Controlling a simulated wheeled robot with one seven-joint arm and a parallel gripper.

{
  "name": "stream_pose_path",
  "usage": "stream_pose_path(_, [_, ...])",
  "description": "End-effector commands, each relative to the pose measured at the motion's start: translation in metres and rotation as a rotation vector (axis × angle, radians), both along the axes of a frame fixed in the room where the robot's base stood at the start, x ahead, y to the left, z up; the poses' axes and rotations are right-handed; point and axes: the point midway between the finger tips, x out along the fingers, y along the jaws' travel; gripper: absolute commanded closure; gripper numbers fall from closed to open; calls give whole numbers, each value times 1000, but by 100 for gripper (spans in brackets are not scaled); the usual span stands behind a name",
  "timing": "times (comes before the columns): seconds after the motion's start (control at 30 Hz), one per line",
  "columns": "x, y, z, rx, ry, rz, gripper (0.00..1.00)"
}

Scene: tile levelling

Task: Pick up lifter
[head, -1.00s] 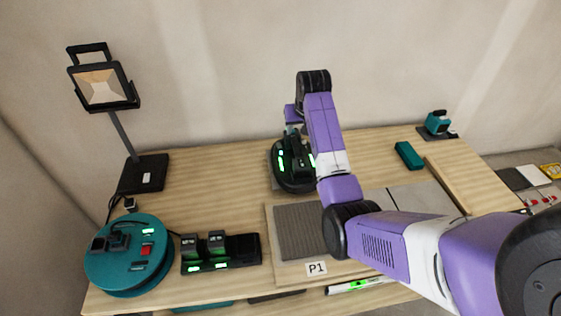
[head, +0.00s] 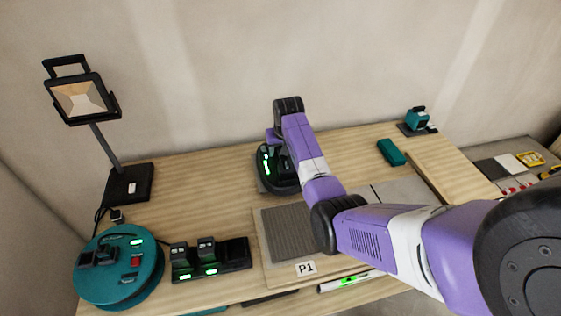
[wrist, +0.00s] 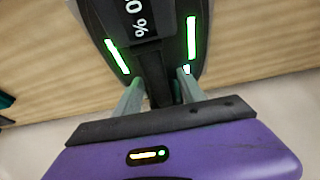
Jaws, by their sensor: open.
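The lifter (head: 266,182) is a black, rounded device with green lights, standing towards the back of the wooden table. In the wrist view the lifter (wrist: 100,25) fills the top, with a "% 0" display and green light bars. My gripper (wrist: 160,92) is open, with its two grey fingers spread on either side of a dark middle part of the lifter, seemingly its handle. I cannot tell whether the fingers touch it. In the head view my arm hides the gripper and part of the lifter.
A work lamp (head: 128,185), a teal cable reel (head: 150,275) and a battery charger (head: 235,252) stand left. A tile marked P1 (head: 290,232) lies in front of the lifter. A teal case (head: 391,152) and a small teal tool (head: 417,119) are at right.

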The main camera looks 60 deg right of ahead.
Motion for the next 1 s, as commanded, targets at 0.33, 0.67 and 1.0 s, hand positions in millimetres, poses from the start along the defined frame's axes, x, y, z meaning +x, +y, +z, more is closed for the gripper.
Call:
stream_pose_path(0.33, [0,0,0,0,0,0,53])
stream_pose_path(0.67, [0,0,-4,0,0,-1,53])
stream_pose_path(1.0, [0,0,-5,0,0,-1,64])
